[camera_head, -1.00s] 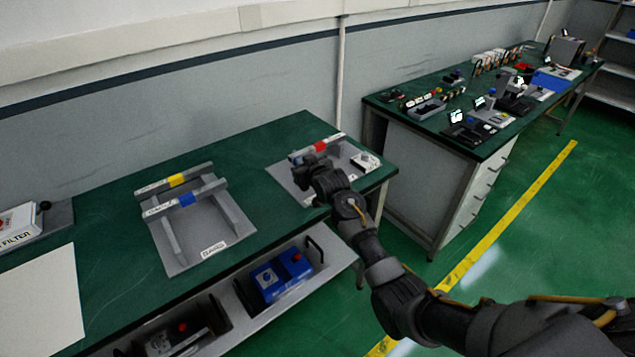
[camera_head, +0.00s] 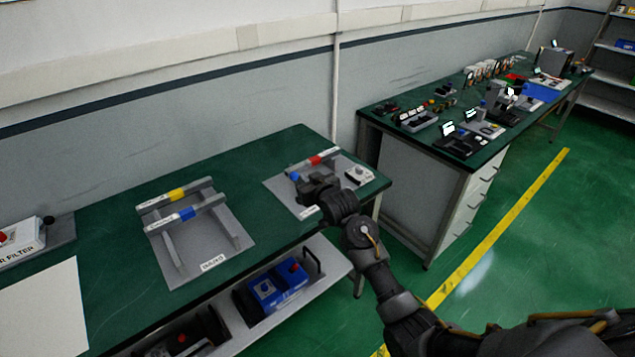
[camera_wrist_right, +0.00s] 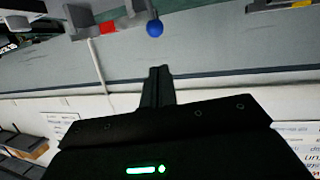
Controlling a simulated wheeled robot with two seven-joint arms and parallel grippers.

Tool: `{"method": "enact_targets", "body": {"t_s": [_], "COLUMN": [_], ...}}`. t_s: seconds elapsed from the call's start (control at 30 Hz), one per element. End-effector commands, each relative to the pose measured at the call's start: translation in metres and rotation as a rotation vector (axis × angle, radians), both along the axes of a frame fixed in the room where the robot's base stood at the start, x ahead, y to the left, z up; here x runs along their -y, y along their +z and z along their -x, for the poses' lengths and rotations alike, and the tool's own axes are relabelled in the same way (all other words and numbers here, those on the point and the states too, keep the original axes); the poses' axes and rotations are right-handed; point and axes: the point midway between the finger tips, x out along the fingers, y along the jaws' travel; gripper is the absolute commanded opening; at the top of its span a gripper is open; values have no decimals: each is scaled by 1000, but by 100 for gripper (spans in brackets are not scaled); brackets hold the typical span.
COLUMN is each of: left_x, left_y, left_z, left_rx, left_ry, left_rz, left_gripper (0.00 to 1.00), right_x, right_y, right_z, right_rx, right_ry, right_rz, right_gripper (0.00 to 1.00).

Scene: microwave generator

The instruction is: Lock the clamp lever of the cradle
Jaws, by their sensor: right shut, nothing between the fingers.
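The cradle is a grey plate (camera_head: 276,184) with raised bars on the right end of the near bench. My left gripper is out of view.
A second cradle (camera_head: 215,245) with yellow and blue bands stands to the left. A blue unit (camera_head: 272,288) lies on the shelf below. Another bench (camera_head: 375,125) with equipment stands at right.

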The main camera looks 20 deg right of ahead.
Motion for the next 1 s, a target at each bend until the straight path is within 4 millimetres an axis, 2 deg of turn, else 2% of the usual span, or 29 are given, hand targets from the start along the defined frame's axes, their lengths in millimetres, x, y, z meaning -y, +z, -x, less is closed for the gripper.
{"method": "enact_targets", "body": {"t_s": [0.03, 0.2, 0.4, 1.0], "left_x": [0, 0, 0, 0], "left_y": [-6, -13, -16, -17], "left_z": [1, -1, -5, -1], "left_rx": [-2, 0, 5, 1], "left_ry": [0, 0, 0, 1], "left_rz": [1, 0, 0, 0], "left_gripper": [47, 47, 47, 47], "right_x": [1, 4, 6, 6], "right_y": [2, 16, 27, 29], "right_z": [9, 34, 51, 56], "right_rx": [4, 3, 2, -2], "right_ry": [1, -1, -1, -1], "right_rz": [0, 1, 0, 1], "right_gripper": [0, 0, 0, 0]}}
